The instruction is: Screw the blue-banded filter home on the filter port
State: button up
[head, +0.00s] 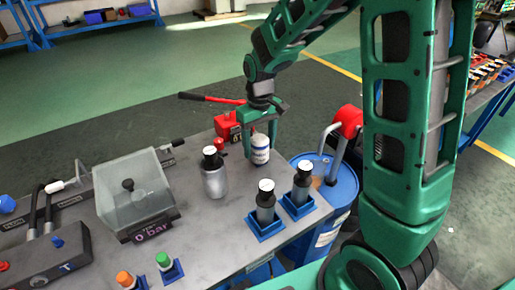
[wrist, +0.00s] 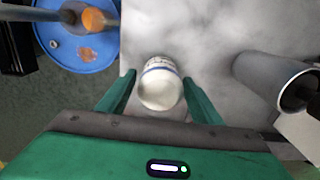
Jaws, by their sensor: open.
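The blue-banded filter (head: 261,155) is a white can standing upright on the grey bench, near its back right edge. In the wrist view the filter (wrist: 160,92) shows its pale round end and a blue band. My gripper (head: 260,140) points down over it with its fingers apart. In the wrist view my gripper (wrist: 160,84) has one green finger on each side of the filter, with a gap visible at both sides. I cannot make out the filter port; what lies under the filter is hidden.
A grey bottle with a black top (head: 215,180) stands left of the filter. Two dark bottles sit in blue holders (head: 265,226) in front. A clear box (head: 130,190) with a "0 bar" display is at left. A blue drum (head: 335,183) stands beyond the bench's right edge.

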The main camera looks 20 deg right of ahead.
aim_at(259, 138)
jog(key=shift+c, duration=0.6)
jog(key=c, duration=0.8)
jog(key=shift+c, duration=0.3)
jog(key=shift+r, duration=0.15)
jog(key=shift+r, duration=1.8)
